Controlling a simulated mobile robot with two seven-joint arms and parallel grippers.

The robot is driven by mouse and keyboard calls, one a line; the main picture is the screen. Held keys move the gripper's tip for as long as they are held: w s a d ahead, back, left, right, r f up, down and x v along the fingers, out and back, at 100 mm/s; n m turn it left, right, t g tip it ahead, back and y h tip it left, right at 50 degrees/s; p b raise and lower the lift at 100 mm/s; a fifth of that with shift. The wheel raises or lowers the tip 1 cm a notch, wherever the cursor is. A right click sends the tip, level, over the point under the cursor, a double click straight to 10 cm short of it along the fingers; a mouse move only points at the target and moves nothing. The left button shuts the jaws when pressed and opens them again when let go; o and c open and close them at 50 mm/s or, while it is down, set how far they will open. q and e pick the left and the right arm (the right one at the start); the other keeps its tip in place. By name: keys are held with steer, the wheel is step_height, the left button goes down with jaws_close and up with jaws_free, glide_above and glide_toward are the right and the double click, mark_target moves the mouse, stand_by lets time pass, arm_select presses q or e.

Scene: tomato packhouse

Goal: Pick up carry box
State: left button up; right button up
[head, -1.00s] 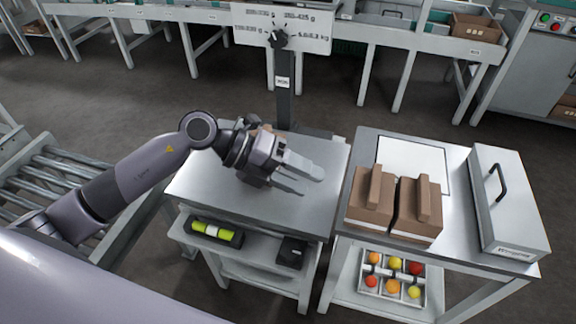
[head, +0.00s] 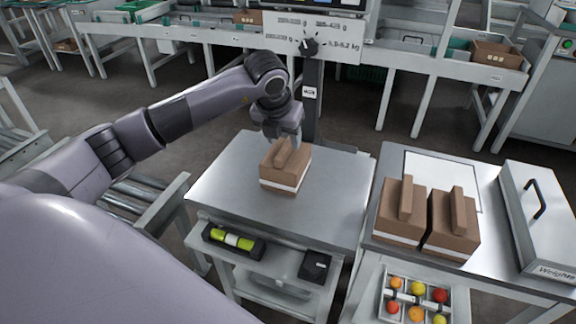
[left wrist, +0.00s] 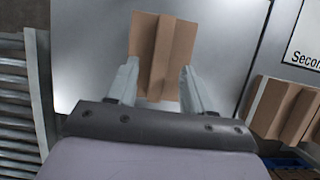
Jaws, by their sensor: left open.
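A brown carry box (head: 286,170) with a raised ridge along its top and a white band stands on the left metal table (head: 228,186). My left gripper (head: 284,138) is just above and behind this box, pointing down. In the left wrist view the open fingers of the left gripper (left wrist: 158,88) lie on either side of the box (left wrist: 163,45), with its ridge between them. Whether the fingers touch the box, I cannot tell. Two similar boxes, one on the left (head: 401,211) and one on the right (head: 453,222), stand side by side on the right table. My right gripper is not in view.
A grey lidded case (head: 540,215) with a black handle stands at the right table's edge. A post (head: 311,105) with a sign (head: 300,40) rises behind the left table. A roller conveyor (head: 140,200) is at left.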

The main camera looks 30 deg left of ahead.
mark_target(286, 146)
arm_select(q)
steer(key=shift+x, duration=1.65)
steer(key=shift+f, duration=0.15)
jaws_close()
